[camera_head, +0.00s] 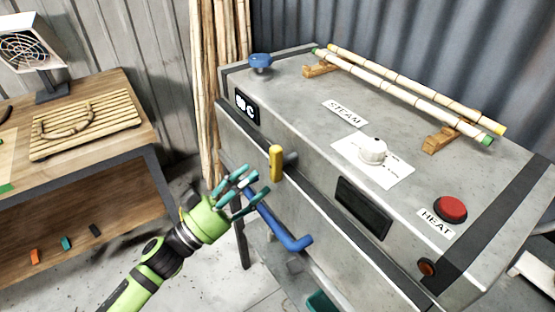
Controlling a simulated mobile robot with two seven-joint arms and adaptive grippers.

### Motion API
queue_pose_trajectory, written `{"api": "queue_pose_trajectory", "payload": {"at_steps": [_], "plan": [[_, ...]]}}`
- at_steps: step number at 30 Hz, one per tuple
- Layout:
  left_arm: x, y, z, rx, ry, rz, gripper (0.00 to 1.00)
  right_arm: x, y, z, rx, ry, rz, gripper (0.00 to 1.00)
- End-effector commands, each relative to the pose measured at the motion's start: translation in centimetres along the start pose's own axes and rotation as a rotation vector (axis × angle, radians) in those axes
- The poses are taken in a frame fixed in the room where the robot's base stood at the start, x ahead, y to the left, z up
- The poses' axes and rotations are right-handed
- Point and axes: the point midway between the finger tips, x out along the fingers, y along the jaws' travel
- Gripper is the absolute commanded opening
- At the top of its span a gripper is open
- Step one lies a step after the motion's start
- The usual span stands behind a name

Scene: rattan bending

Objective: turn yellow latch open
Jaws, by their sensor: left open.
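The yellow latch (276,163) stands upright on the front face of the grey steam box (300,190), near its left end, on a short grey pivot. My left gripper (250,188), green with teal fingers, is open and empty. Its fingers show just left of and below the latch in the picture, and I see no contact with it. A blue handle (285,232) runs along the box front below the latch, and part of it passes behind the fingers. My right gripper is not in view.
On the box top are a blue knob (260,62), a white dial (372,151), a red button (451,209) and rattan poles (410,95) on wooden rests. A wooden workbench (105,85) stands left. Tall poles (218,70) lean behind the box.

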Motion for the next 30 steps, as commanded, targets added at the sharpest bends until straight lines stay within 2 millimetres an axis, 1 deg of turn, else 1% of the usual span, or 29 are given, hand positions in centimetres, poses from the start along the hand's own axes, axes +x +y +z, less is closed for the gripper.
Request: {"api": "queue_pose_trajectory", "payload": {"at_steps": [2,5,12,15,18,22,28,29,30], "plan": [[0.1,0.3,-0.1,-0.003,0.006,0.033,0.57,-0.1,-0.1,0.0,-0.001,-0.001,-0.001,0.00],[0.8,0.5,-0.4,-0.006,0.011,0.047,0.57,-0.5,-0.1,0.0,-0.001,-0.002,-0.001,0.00],[4.5,0.7,-0.7,-0.006,0.012,0.044,0.57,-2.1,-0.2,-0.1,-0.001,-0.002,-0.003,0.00],[5.8,0.7,-0.6,-0.007,0.012,0.043,0.57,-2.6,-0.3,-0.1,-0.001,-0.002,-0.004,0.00],[6.7,0.8,-0.5,-0.006,0.011,0.043,0.57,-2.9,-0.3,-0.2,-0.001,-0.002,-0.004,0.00],[7.1,0.8,-0.3,-0.006,0.010,0.043,0.57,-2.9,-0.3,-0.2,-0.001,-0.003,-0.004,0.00],[7.1,0.8,-0.3,-0.006,0.009,0.043,0.57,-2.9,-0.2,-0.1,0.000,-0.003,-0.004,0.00],[7.1,0.8,-0.3,-0.006,0.009,0.043,0.53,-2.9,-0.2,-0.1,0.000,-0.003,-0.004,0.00],[7.1,0.8,-0.3,-0.005,0.010,0.043,0.37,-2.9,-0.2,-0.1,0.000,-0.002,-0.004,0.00]]}}
